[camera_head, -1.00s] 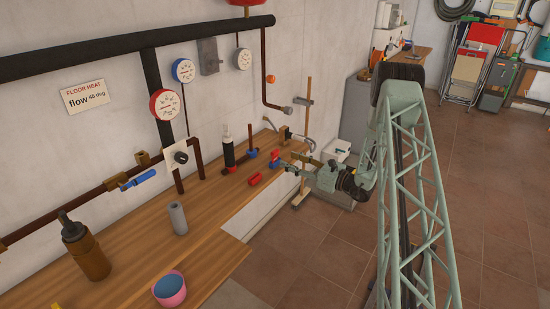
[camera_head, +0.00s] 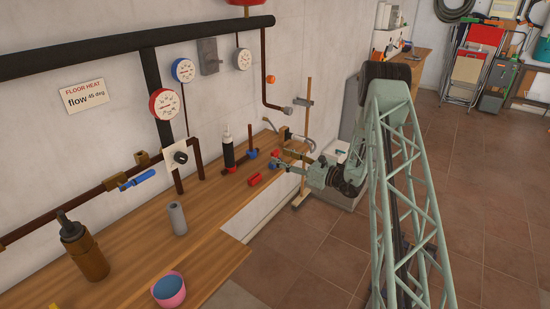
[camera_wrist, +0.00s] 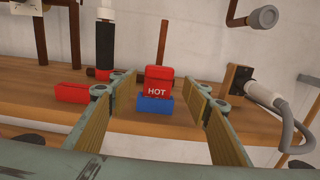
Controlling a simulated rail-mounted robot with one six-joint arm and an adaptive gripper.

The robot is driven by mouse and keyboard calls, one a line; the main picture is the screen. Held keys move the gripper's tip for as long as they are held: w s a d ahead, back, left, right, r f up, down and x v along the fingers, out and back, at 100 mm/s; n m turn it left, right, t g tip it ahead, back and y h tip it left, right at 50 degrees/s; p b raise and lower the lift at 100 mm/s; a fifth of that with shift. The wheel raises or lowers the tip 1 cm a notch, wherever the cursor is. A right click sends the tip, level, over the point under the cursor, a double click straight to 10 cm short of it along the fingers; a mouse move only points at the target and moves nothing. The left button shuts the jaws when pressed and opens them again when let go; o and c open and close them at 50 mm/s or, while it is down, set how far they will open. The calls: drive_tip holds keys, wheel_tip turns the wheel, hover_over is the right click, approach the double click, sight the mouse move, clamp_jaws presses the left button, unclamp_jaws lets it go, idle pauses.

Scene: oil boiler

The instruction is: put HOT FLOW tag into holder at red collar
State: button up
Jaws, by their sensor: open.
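The red tag (camera_wrist: 158,78) reads HOT; any lower lettering is hidden. It stands upright on or in a blue block (camera_wrist: 154,105) on the wooden bench. In the head view the tag (camera_head: 275,153) is small, at the bench's far end. My gripper (camera_wrist: 157,84) is open, one finger to each side of the tag in the wrist view, with clear gaps; I cannot tell whether the fingertips reach its depth. In the head view my gripper (camera_head: 284,160) is beside the tag. A black cylinder (camera_wrist: 104,45) has a red band (camera_wrist: 104,74) at its foot, left of the tag.
A red block (camera_wrist: 72,93) lies left of my gripper. A brown pipe (camera_head: 265,85) hangs from the wall.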

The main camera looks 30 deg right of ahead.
sight(277, 155)
drive_tip(key=shift+b+x, duration=0.4)
drive_tip(key=shift+x, duration=1.65)
drive_tip(key=shift+a+r, duration=0.15)
drive_tip(key=shift+c, duration=0.7)
drive_tip(key=c, duration=0.8)
